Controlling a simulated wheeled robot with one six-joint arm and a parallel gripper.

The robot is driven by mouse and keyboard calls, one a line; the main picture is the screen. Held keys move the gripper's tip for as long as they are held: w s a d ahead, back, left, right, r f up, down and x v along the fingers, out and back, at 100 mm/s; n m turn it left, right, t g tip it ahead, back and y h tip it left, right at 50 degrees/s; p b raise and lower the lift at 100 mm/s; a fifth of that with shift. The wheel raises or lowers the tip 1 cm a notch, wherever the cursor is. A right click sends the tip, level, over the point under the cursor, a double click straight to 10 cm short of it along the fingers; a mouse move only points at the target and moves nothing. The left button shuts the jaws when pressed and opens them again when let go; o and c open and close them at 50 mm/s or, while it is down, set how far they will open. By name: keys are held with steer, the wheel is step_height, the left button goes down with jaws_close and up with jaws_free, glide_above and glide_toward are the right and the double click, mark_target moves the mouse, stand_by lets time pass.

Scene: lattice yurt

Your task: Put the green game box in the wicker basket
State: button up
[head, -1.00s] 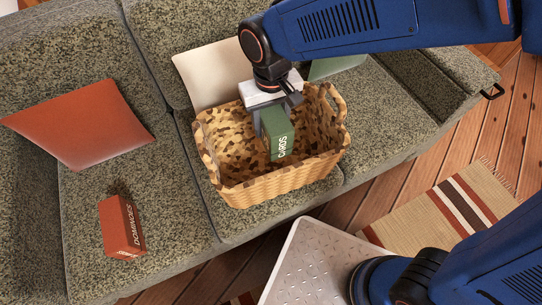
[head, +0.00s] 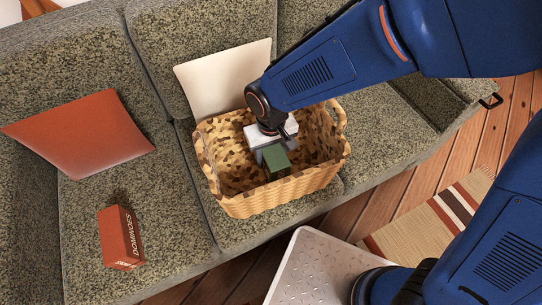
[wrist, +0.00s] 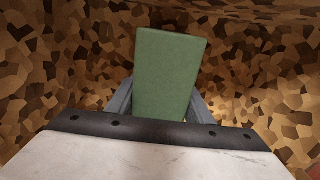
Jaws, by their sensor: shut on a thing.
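The green game box (head: 276,160) is inside the wicker basket (head: 283,192), below the level of its rim. The basket stands on the sofa seat. My gripper (head: 272,151) reaches down into the basket and is shut on the green box. In the wrist view the green box (wrist: 168,72) sits between the two grey fingers (wrist: 155,103), with the brown mottled basket inside (wrist: 60,60) all around it. Whether the box touches the basket floor cannot be told.
A red dominoes box (head: 121,238) stands on the sofa seat (head: 175,225) at the left. A red cushion (head: 78,135) and a cream cushion (head: 222,78) lean on the backrest. A metal-plate table (head: 320,265) is in front of the sofa, beside a striped rug (head: 430,225).

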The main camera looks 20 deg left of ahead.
steer(key=shift+f, duration=0.3)
steer(key=shift+f, duration=0.1)
steer(key=o, duration=1.3)
step_height(320, 180, up, 12)
steer(key=shift+r, duration=0.15)
steer(key=shift+s, duration=0.1)
